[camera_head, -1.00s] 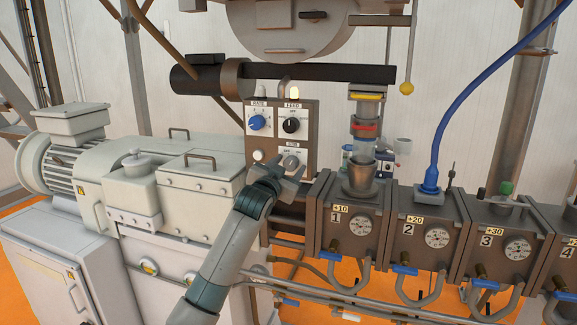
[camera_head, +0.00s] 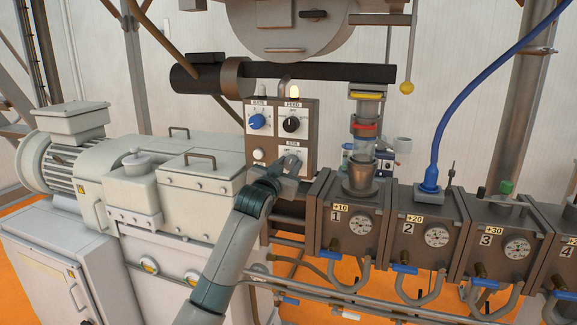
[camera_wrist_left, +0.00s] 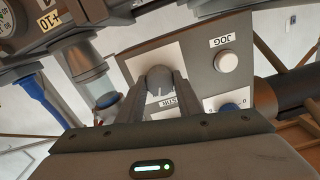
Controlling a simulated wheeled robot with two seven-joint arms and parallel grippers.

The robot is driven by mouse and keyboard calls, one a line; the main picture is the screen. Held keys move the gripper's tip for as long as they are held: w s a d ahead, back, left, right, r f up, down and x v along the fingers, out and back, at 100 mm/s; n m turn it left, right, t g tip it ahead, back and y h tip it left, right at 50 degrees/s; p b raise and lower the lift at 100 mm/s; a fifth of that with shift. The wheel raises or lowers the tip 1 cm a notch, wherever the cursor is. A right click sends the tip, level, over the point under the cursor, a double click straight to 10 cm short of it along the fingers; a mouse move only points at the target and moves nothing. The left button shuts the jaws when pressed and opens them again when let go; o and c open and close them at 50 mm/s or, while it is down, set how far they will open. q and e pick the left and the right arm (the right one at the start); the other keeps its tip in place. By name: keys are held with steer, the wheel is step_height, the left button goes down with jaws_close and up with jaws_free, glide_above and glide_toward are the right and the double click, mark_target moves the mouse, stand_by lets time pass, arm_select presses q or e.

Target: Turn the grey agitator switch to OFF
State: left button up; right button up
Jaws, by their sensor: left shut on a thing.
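The grey agitator switch (camera_head: 293,160) is the lower right knob on the brown control panel (camera_head: 310,135), under a label that seems to read STIR. My left gripper (camera_head: 286,172) is at this knob, coming from below left, and partly covers it. In the left wrist view the picture is turned over; the round grey knob (camera_wrist_left: 160,78) sits between the two fingers, and the gripper (camera_wrist_left: 163,98) is shut on it. The pointer's direction is hard to tell. My right gripper is not in view.
A blue RATE knob (camera_head: 257,121), a black FEED knob (camera_head: 291,125) and a white JOG button (camera_head: 258,155) are close by on the panel. A glass feed tube (camera_head: 363,147) and barrel block 1 (camera_head: 345,215) stand just right.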

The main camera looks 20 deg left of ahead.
arm_select(q)
steer(key=n+p, duration=0.1)
steer(key=n, duration=0.5)
steer(key=shift+r+p, duration=0.15)
steer(key=shift+p, duration=0.2)
steer(key=n+p, duration=0.1)
steer(key=n, duration=0.3)
steer(key=shift+p, duration=0.35)
steer(key=shift+n, duration=0.3)
steer(key=o, duration=1)
steer(key=shift+o, duration=0.2)
steer(key=shift+s+f+b, duration=0.2)
steer(key=shift+s+b, duration=0.2)
steer(key=shift+s, duration=0.4)
steer(key=s+b, duration=0.4)
steer(key=s, duration=1.1)
steer(key=shift+s+a+b, duration=0.3)
steer(key=shift+s+b, duration=0.1)
